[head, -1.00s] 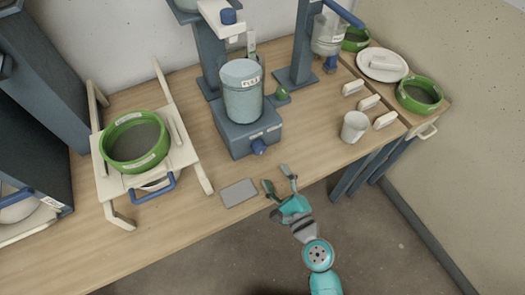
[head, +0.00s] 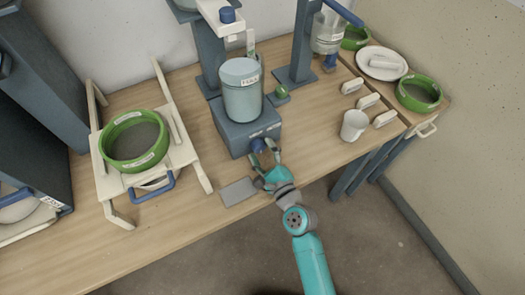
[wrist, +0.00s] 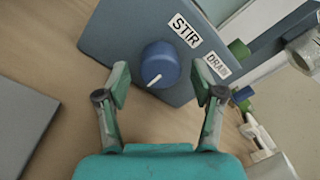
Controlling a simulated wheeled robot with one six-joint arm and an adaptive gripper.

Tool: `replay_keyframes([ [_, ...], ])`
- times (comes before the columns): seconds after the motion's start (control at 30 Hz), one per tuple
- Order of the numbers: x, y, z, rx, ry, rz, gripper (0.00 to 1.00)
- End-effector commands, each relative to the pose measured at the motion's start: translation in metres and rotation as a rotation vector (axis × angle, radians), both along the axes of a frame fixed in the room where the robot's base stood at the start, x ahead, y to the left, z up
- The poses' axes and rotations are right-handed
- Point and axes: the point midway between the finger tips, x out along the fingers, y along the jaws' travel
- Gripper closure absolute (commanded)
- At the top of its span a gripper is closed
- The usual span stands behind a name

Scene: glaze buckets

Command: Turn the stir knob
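The stir knob (wrist: 160,65) is a round blue knob with a white pointer line, on the front of a blue-grey base box (head: 238,137) beside a label reading STIR (wrist: 185,30). In the wrist view its pointer slants to the lower left. My gripper (wrist: 160,88) is open, its two fingers apart on either side of the knob's near side, with clear space between each finger and the knob. In the head view my gripper (head: 265,155) is at the knob (head: 257,145), which shows between the fingers. Whether a finger touches it cannot be told there.
A lidded bucket (head: 242,95) stands on the base box. A DRAIN label (wrist: 217,65) and a green knob (wrist: 239,49) lie to the right in the wrist view. A grey plate (head: 238,191) lies left of my gripper. A white cup (head: 354,126) stands to the right.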

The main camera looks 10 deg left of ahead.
Motion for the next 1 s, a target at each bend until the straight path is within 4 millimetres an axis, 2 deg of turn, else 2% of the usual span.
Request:
replay_keyframes([
  [0.03,-0.0001,-0.0001,0.0,0.0,0.0,0.0,0.45],
  [0.2,-0.0002,0.0,0.0001,0.0,0.0,0.0,0.88],
  [0.23,-0.0002,0.0,0.0001,0.0,0.0,0.0,0.93],
  [0.67,-0.0002,0.0,-0.0001,-0.064,-0.043,0.001,0.93],
  [1.0,-0.0001,-0.0003,0.0002,-0.285,-0.192,0.001,0.93],
])
